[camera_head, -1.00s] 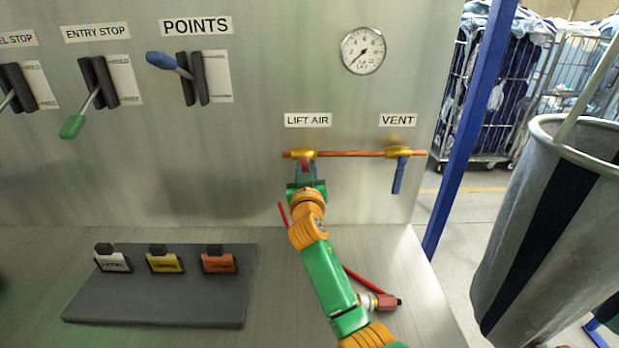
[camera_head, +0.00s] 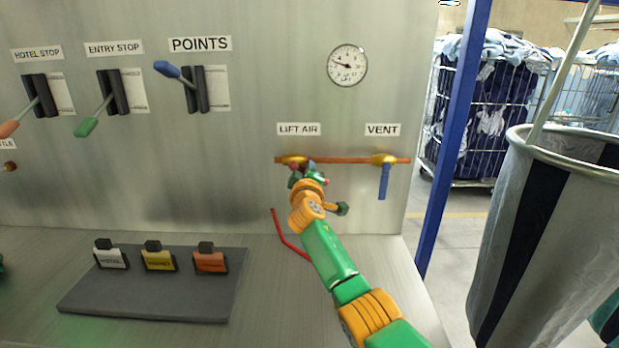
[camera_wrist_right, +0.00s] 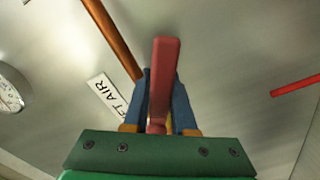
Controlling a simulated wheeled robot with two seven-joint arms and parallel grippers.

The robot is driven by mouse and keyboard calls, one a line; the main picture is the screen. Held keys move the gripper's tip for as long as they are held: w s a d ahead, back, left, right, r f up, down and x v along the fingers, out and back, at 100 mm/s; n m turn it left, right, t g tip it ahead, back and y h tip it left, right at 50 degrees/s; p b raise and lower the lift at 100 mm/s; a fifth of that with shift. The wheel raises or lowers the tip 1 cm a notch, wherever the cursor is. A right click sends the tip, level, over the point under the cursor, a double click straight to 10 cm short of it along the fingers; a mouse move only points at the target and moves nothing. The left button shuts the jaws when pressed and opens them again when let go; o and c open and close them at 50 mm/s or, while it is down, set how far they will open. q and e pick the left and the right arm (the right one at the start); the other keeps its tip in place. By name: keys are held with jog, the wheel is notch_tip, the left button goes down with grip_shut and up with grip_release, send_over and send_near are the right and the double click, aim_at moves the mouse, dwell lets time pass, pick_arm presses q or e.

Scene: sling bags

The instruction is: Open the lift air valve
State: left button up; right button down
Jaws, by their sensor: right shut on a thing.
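The lift air valve (camera_head: 291,160) is a yellow body on the copper pipe (camera_head: 340,160), under the LIFT AIR label (camera_head: 298,129). Its red handle (camera_wrist_right: 164,80) stands between the two blue fingers of my right gripper (camera_wrist_right: 160,100) in the right wrist view. My right gripper (camera_head: 312,172) is shut on this handle, just right of and below the valve body in the head view, and hides most of it. The handle appears turned toward the lower right. The gauge (camera_head: 347,65) has its needle pointing left, slightly up.
The vent valve (camera_head: 383,175) has a blue handle hanging down on the same pipe. Several levers, such as the blue one (camera_head: 172,70), stick out at left. A tag board (camera_head: 150,300) and a red line (camera_head: 285,238) lie on the desk. A blue post (camera_head: 450,150) stands right.

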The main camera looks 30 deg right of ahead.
jog(key=shift+s+d+r+n+p, duration=0.1)
jog(key=shift+r+n+p, duration=0.25)
jog(key=shift+n+p, duration=0.5)
jog(key=shift+d+r+n+p, duration=0.1)
jog(key=shift+r+n+p, duration=0.3)
jog(key=shift+n, duration=0.7)
jog(key=shift+s+d+r+n+p, duration=0.1)
jog(key=shift+r+n+p, duration=0.15)
jog(key=shift+n+p, duration=0.65)
jog(key=shift+n, duration=0.25)
jog(key=c, duration=0.7)
grip_release()
jog(key=shift+w, duration=0.1)
jog(key=shift+s+a+p, duration=0.3)
jog(key=shift+s+p, duration=0.1)
jog(key=shift+s, duration=0.05)
jog(key=shift+v, duration=3.05)
jog(key=shift+f, duration=0.1)
